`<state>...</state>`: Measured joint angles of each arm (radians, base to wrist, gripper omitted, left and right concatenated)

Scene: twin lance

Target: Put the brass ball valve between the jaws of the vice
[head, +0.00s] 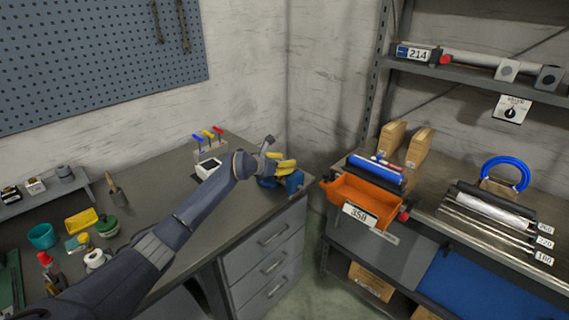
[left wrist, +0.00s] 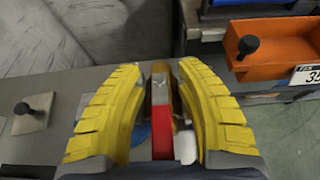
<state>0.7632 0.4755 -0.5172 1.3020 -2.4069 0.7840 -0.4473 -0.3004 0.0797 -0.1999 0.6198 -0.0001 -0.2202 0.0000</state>
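The blue vice (head: 294,182) stands at the right front corner of the left bench. My left gripper (head: 281,164), with yellow ribbed fingers, is over it and hides much of it. In the left wrist view the fingers close in on the brass ball valve (left wrist: 174,92), whose red lever (left wrist: 162,143) points back toward the palm. The fingertips appear to touch its sides. A grey block, likely a vice jaw, shows beside the brass, and a bit of blue shows under the left finger. I cannot tell whether the valve sits between the jaws. My right gripper is out of view.
An orange bin (head: 365,202) stands on the bench to the right, across a floor gap. Near my arm stands a white box (head: 207,167) and a rack of coloured-handled tools (head: 208,135). Small containers, such as a teal cup (head: 42,236), lie at left.

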